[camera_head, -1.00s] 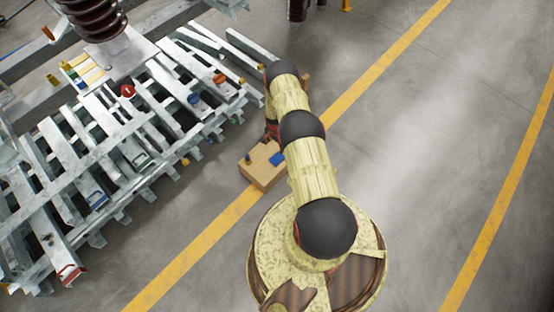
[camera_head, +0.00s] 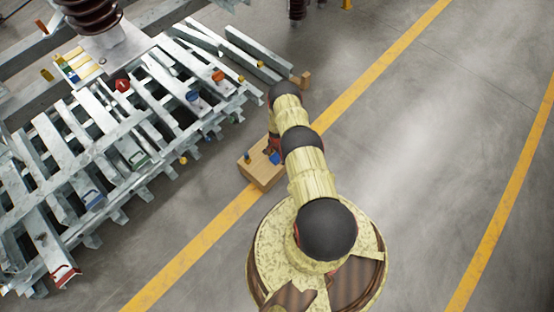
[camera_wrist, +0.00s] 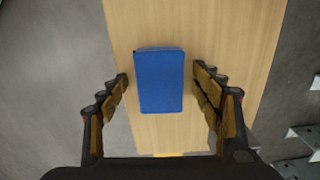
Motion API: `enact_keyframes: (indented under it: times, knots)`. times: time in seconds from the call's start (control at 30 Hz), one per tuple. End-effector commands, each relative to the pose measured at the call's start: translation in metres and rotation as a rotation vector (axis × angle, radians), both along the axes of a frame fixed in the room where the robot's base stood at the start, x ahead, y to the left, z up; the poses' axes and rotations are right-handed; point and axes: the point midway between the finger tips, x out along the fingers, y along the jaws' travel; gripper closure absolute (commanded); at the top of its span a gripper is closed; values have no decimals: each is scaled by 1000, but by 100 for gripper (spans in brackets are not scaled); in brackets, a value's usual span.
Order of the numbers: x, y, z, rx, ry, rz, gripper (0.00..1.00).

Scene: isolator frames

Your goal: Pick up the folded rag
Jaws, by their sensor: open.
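The folded rag (camera_wrist: 160,80) is a blue rectangle lying flat on a light wooden box top in the wrist view. My gripper (camera_wrist: 164,84) is open, with one finger row on each side of the rag and a gap to it on both sides. In the head view a small part of the blue rag (camera_head: 275,158) shows on the wooden box (camera_head: 259,176), beside my arm. My arm covers the gripper in the head view.
A grey metal rack (camera_head: 120,140) with several coloured small items stands left of the box. A smaller wooden block (camera_head: 302,80) lies farther back. A yellow floor line (camera_head: 190,252) runs past the box. Floor to the right is clear.

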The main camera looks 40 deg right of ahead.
Motion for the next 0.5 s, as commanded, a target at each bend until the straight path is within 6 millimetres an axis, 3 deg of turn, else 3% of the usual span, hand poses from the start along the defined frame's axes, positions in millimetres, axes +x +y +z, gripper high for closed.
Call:
enact_keyframes:
  times: [0.17,0.5]
  knots:
    - [0,0,1,0,0,0,35]
    - [0,0,1,0,0,0,54]
